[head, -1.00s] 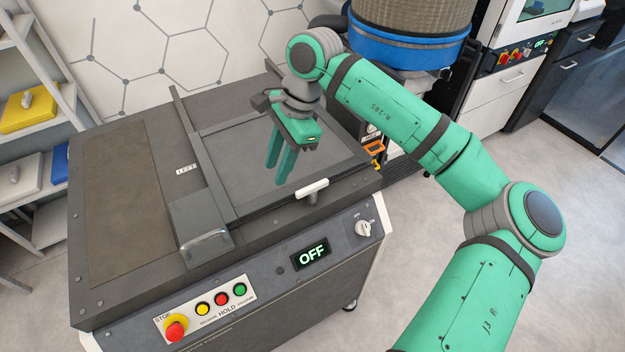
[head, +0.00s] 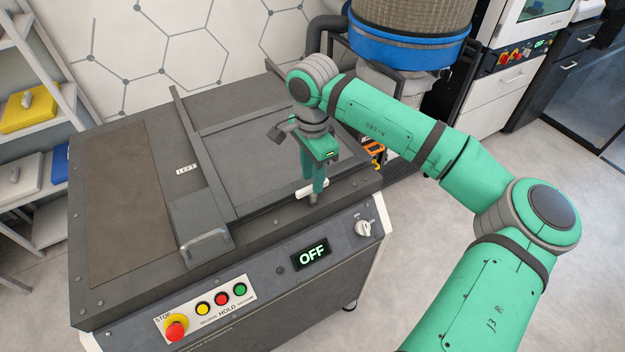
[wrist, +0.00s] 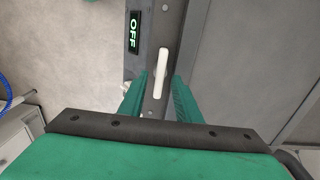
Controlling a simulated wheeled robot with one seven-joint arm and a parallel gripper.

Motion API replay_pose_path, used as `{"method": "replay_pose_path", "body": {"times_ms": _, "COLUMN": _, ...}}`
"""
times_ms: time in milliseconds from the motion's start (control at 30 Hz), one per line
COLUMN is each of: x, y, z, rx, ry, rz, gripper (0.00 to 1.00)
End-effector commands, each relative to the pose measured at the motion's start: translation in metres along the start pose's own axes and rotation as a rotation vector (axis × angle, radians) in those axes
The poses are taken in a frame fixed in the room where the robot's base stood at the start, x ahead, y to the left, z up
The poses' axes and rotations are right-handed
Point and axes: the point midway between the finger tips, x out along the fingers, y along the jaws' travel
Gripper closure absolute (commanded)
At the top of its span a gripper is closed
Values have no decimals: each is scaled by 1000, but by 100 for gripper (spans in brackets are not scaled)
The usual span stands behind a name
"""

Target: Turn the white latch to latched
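The white latch (head: 306,190) is a short white bar on a dark post at the front right edge of the grey machine top (head: 255,212). In the wrist view the latch (wrist: 161,72) lies between the two green fingers. My gripper (head: 313,190) points down right over the latch in the head view, and a finger hides part of the bar. In the wrist view my gripper (wrist: 158,98) is open, with a finger on each side of the latch and gaps visible. I cannot tell whether either finger touches it.
The front panel carries an OFF display (head: 311,255), a white rotary switch (head: 363,228), coloured buttons and a red stop button (head: 175,330). A sliding frame with a metal handle (head: 205,240) lies left of the latch. An orange part (head: 377,148) stands at the machine's right.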

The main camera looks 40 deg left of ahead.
Motion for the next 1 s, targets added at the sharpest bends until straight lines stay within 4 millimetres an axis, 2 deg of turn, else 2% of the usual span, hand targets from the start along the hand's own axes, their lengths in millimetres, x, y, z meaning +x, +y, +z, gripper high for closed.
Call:
{"method": "replay_pose_path", "body": {"times_ms": 200, "x": 18, "y": 0, "z": 0, "rx": 0, "ry": 0, "rz": 1, "gripper": 70}}
{"method": "replay_pose_path", "body": {"times_ms": 500, "x": 20, "y": 0, "z": 0, "rx": 0, "ry": 1, "rz": 0, "gripper": 70}}
{"method": "replay_pose_path", "body": {"times_ms": 533, "x": 20, "y": 0, "z": 0, "rx": 0, "ry": 1, "rz": 0, "gripper": 72}}
{"method": "replay_pose_path", "body": {"times_ms": 633, "x": 20, "y": 0, "z": 0, "rx": 0, "ry": 1, "rz": 0, "gripper": 96}}
{"method": "replay_pose_path", "body": {"times_ms": 667, "x": 20, "y": 0, "z": 0, "rx": 0, "ry": 1, "rz": 0, "gripper": 100}}
{"method": "replay_pose_path", "body": {"times_ms": 1000, "x": 19, "y": 0, "z": 0, "rx": 24, "ry": 1, "rz": 1, "gripper": 100}}
